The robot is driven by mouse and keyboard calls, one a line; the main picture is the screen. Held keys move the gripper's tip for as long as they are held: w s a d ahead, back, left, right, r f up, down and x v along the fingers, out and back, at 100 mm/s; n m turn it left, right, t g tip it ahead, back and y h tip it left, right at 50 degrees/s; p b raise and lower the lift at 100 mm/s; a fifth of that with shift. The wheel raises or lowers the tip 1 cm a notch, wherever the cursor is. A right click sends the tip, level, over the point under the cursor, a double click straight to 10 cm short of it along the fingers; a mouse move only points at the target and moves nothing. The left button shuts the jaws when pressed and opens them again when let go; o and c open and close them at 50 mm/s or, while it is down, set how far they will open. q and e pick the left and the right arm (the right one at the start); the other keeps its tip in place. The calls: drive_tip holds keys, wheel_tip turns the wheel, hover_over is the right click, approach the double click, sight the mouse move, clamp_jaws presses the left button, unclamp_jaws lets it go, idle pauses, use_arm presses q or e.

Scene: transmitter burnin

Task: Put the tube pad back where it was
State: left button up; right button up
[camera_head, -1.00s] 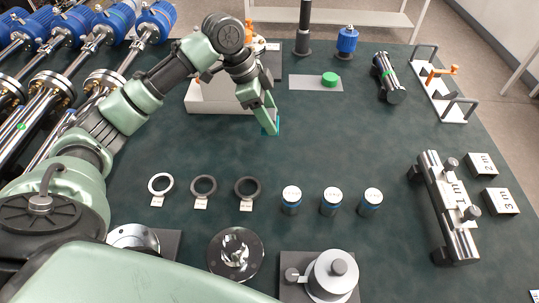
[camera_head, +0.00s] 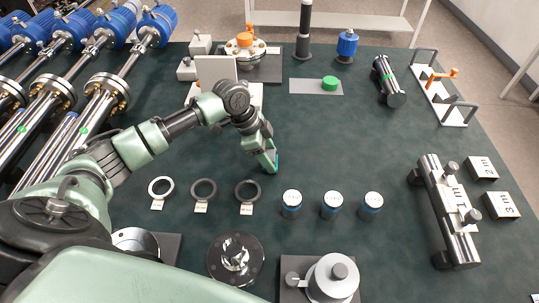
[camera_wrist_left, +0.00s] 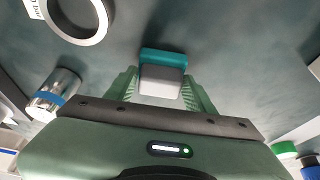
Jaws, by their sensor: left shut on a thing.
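My left gripper (camera_head: 272,167) reaches out over the middle of the dark green table, just above the row of rings and canisters. It is shut on a small block with a teal face and a light grey body, which I take as the tube pad. The pad (camera_wrist_left: 163,72) sits between both fingers in the left wrist view; in the head view only a teal sliver of it shows at the fingertips. Whether it touches the table is hard to tell. My right gripper is not in view.
Rings with tags, one a black ring (camera_head: 247,190), and several canisters (camera_head: 292,203) stand just below the gripper. A grey plate with a green cap (camera_head: 330,81) lies at the back. A steel bar on stands (camera_head: 446,208) is at right. The centre right is clear.

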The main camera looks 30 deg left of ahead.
use_arm(q)
drive_tip(key=o, duration=1.3)
drive_tip(key=v, duration=1.2)
drive_tip(key=shift+d+r, duration=0.1)
